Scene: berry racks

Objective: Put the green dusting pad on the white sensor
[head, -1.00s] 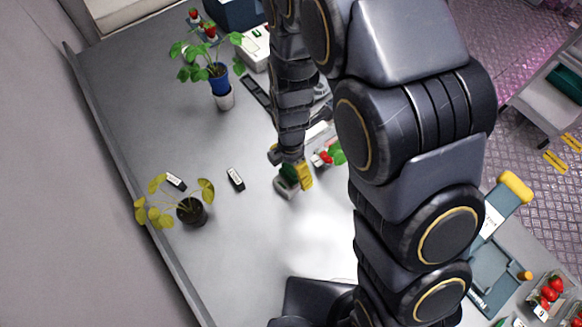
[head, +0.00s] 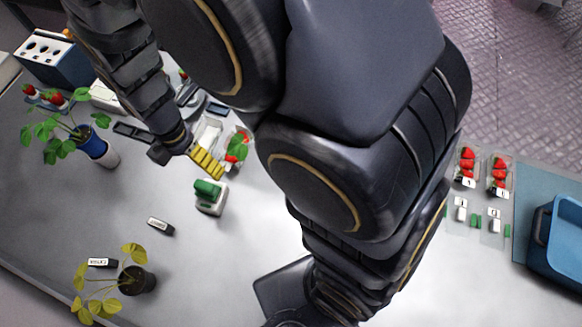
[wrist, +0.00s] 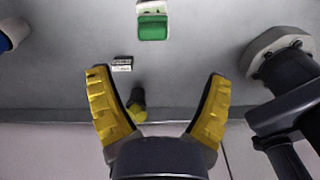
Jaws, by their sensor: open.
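The green dusting pad (head: 208,189) rests on top of a small white device (head: 211,207), apparently the white sensor, on the grey table. In the wrist view the green pad (wrist: 153,28) lies at the top centre, with part of the white device (wrist: 152,7) beyond it. My gripper (head: 206,163) has yellow ridged fingers and is near the pad but apart from it in the head view. In the wrist view my gripper (wrist: 160,100) is spread wide, with nothing held between the fingers. How exactly the pad is seated cannot be told.
A strawberry plant (head: 90,143) in a blue and white pot stands at left. A blue bin (head: 555,240) is at right. The table's middle is clear.

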